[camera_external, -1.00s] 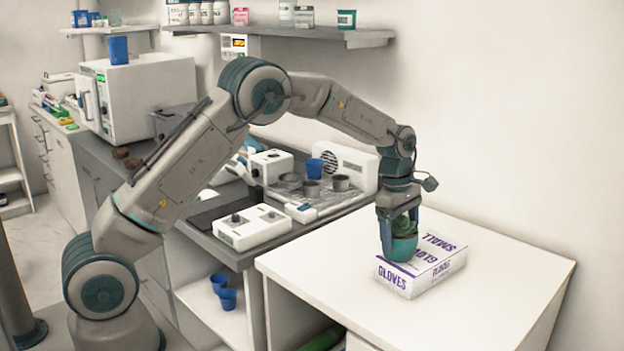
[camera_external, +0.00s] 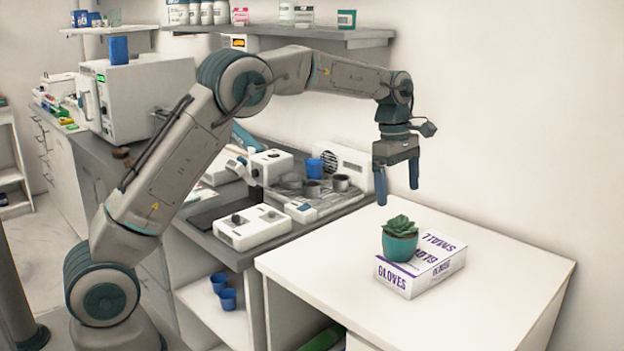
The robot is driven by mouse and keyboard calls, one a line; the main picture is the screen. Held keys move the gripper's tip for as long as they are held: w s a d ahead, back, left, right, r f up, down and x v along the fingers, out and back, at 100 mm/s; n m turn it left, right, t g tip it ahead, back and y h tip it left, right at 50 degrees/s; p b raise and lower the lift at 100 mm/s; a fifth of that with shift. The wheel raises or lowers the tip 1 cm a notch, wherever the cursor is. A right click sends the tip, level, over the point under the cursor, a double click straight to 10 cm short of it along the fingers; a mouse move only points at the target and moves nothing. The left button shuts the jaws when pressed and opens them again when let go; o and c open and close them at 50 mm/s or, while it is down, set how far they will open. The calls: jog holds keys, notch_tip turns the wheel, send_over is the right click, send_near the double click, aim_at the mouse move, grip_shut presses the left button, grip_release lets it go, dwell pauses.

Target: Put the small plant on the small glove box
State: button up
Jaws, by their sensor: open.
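The small plant (camera_external: 400,240), a green succulent in a teal pot, stands upright on the small glove box (camera_external: 436,270). It rests on the left part of the box's top. The box is white with purple lettering and lies flat on the white table. My gripper (camera_external: 397,199) is open and empty, pointing down above the plant and apart from it.
The white table (camera_external: 500,290) is bare around the box. To the left, a grey counter carries a white device (camera_external: 250,227) and a tray with several cups (camera_external: 313,188). A wall shelf (camera_external: 290,36) with jars hangs behind my arm.

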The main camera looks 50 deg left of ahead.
jog(key=shift+s+a+r, duration=0.1)
jog(key=shift+a+r, duration=0.1)
jog(key=shift+r, duration=0.55)
jog(key=s+a+r+m+t, duration=0.1)
jog(key=s+a+r+m, duration=0.3)
jog(key=s, duration=0.4)
jog(key=s+a+r+m+t, duration=0.1)
jog(key=s+a+r+m, duration=0.3)
jog(key=s, duration=0.5)
jog(key=s+a+f+m, duration=0.1)
jog(key=s+f+m, duration=0.1)
jog(key=s, duration=0.4)
jog(key=s+a+f+m+t+y, duration=0.1)
jog(key=s+a+f+m, duration=0.1)
jog(key=s+m, duration=0.2)
jog(key=s+a+f+m, duration=0.2)
jog(key=s+f+m, duration=0.1)
jog(key=s, duration=0.6)
jog(key=shift+s+m+t+y, duration=0.2)
jog(key=shift+m+t+y, duration=0.2)
jog(key=shift+m, duration=0.1)
